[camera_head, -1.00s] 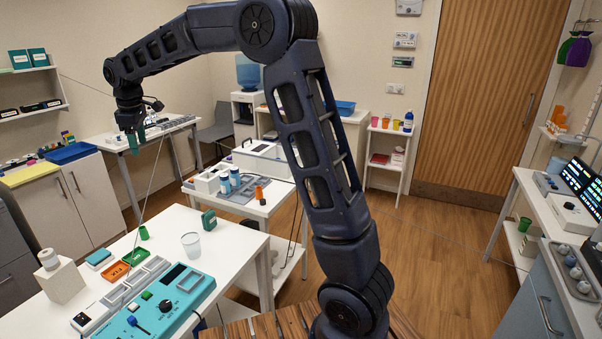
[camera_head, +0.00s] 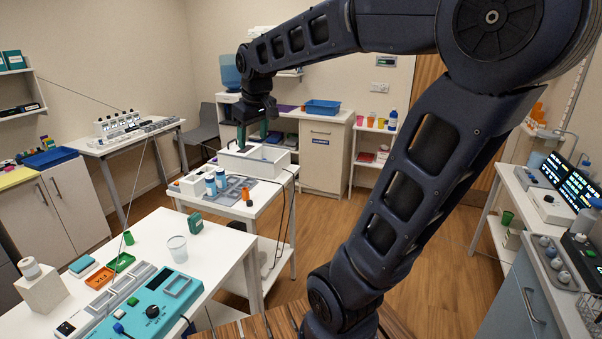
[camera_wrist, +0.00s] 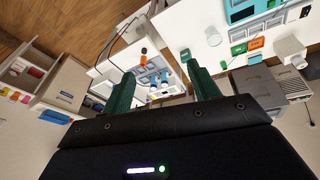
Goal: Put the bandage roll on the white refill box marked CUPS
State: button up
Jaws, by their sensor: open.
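A pale roll-like item (camera_head: 30,268) with a brownish band sits on top of a white block (camera_head: 42,289) at the left end of the near table; it may be the bandage roll, but I cannot be sure. The white block also shows at the right of the wrist view (camera_wrist: 290,47). I cannot read the word CUPS on anything. My gripper (camera_head: 252,139) is in the air over or near an open-topped white box (camera_head: 256,160) on the middle table. Its two green fingers are apart with nothing between them, also in the wrist view (camera_wrist: 163,88).
The near table (camera_head: 215,238) carries a teal device (camera_head: 150,308), orange and green trays, and a clear cup (camera_head: 177,248). Blue-capped bottles (camera_head: 211,186) stand on the middle table. A labelled cabinet (camera_head: 322,160) and a shelf with coloured cups stand behind. Wooden floor is clear between tables.

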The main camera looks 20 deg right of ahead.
jog(key=s+d+f+m+t, duration=0.1)
jog(key=s+d+f+m, duration=0.4)
jog(key=s, duration=0.8)
jog(key=d+f, duration=0.2)
jog(key=d, duration=0.1)
jog(key=shift+d+h, duration=0.3)
jog(key=shift+d, duration=0.05)
